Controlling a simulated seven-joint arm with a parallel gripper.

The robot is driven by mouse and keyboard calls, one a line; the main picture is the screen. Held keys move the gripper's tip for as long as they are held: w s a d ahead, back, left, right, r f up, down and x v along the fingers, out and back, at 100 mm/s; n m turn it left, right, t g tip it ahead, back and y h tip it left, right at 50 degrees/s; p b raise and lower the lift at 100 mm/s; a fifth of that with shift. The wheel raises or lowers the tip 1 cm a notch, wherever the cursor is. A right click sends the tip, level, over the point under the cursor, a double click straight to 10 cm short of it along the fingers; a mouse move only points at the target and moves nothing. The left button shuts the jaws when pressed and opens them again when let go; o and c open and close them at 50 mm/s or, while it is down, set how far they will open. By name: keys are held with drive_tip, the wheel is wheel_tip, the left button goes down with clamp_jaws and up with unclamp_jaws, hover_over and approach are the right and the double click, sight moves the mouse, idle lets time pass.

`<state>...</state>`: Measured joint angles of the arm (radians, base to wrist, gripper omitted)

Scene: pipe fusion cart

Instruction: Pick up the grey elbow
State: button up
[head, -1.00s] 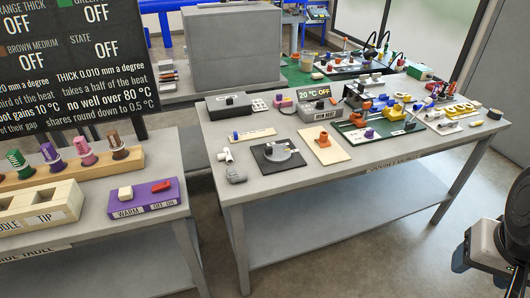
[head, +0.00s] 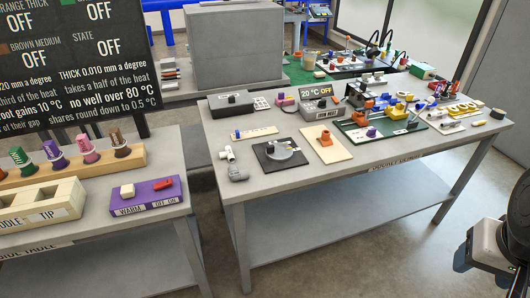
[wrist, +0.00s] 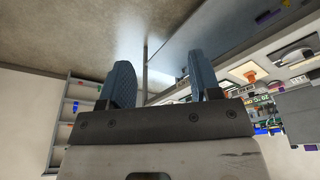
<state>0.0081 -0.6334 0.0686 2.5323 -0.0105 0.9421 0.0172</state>
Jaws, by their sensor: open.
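The grey elbow (head: 238,174) lies on the near left corner of the middle table (head: 300,186), just below a white fitting (head: 227,154). My gripper is far from it. In the wrist view my gripper (wrist: 163,84) has its two blue-grey fingers apart, with nothing between them. In the head view only part of my arm shows at the lower right edge, and the fingers cannot be seen there. The elbow is not clearly visible in the wrist view.
A black plate with a round grey piece (head: 279,152) sits right of the elbow. A tan board with an orange block (head: 325,140) and a green board (head: 380,128) lie further right. A left table holds a purple switch box (head: 146,196). Open floor lies before the middle table.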

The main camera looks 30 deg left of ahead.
drive_tip(key=shift+o, duration=0.3)
drive_tip(key=o, duration=0.7)
drive_tip(key=shift+c, duration=0.2)
drive_tip(key=w+a+f+n+t+y, duration=0.2)
drive_tip(key=w+a+f, duration=0.2)
drive_tip(key=w+a, duration=0.7)
drive_tip(key=w+a+f+n+t+y, duration=0.2)
drive_tip(key=w+a+f+n+t, duration=0.15)
drive_tip(key=w+a, duration=0.8)
drive_tip(key=n+t+y, duration=0.2)
drive_tip(key=n+y, duration=0.2)
drive_tip(key=y, duration=0.2)
approach(238, 174)
drive_tip(key=x, duration=0.3)
drive_tip(key=shift+w+d+r+g, duration=0.1)
drive_tip(key=shift+r+g, duration=0.1)
drive_tip(key=shift+g, duration=0.05)
drive_tip(key=shift+w, duration=0.1)
